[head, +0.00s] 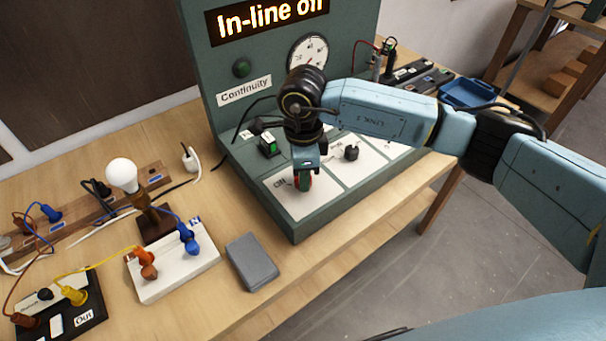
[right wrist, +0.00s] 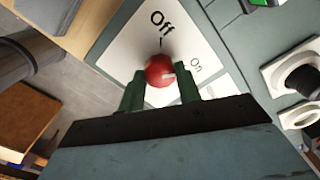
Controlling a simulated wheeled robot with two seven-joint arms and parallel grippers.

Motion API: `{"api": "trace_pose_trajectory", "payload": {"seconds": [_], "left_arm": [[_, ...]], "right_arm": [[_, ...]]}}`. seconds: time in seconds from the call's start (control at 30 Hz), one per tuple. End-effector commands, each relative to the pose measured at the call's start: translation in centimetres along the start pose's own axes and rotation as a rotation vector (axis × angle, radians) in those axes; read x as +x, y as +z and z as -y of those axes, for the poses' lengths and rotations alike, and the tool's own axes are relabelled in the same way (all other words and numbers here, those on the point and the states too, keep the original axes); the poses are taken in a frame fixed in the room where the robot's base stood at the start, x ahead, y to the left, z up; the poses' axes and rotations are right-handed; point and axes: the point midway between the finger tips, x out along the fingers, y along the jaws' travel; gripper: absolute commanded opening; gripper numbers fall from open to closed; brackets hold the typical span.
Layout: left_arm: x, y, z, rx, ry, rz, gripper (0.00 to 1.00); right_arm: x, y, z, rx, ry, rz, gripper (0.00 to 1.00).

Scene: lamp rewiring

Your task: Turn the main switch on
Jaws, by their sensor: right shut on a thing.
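The main switch is a red round knob (right wrist: 160,71) on a white plate (right wrist: 125,40) marked Off and On. In the right wrist view a pale mark on the knob lies on the side towards the On label. In the head view the knob (head: 303,184) is partly hidden by my right gripper (head: 304,178). My right gripper points down at the plate and is shut on the knob, with one finger on each side of it in the right wrist view (right wrist: 161,82). The display (head: 270,16) on the green console reads "In-line off". My left gripper is not in view.
A black knob (head: 351,153) and a green rocker switch (head: 269,145) sit on the console beside my right gripper. A lamp with an unlit-looking bulb (head: 122,174), a white terminal block (head: 170,268) and a grey block (head: 252,262) stand on the wooden bench to the left.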

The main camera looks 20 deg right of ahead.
Motion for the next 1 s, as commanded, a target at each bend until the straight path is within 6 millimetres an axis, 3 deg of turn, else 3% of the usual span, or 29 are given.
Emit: {"api": "trace_pose_trajectory", "payload": {"seconds": [0.4, 1.0], "left_arm": [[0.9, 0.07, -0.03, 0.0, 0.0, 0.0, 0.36], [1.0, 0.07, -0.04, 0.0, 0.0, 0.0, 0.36]], "right_arm": [[-0.09, -0.05, 0.09, 0.227, -0.003, -0.001, 0.11], [-0.17, -0.05, 0.11, 0.273, -0.003, 0.0, 0.11]]}}
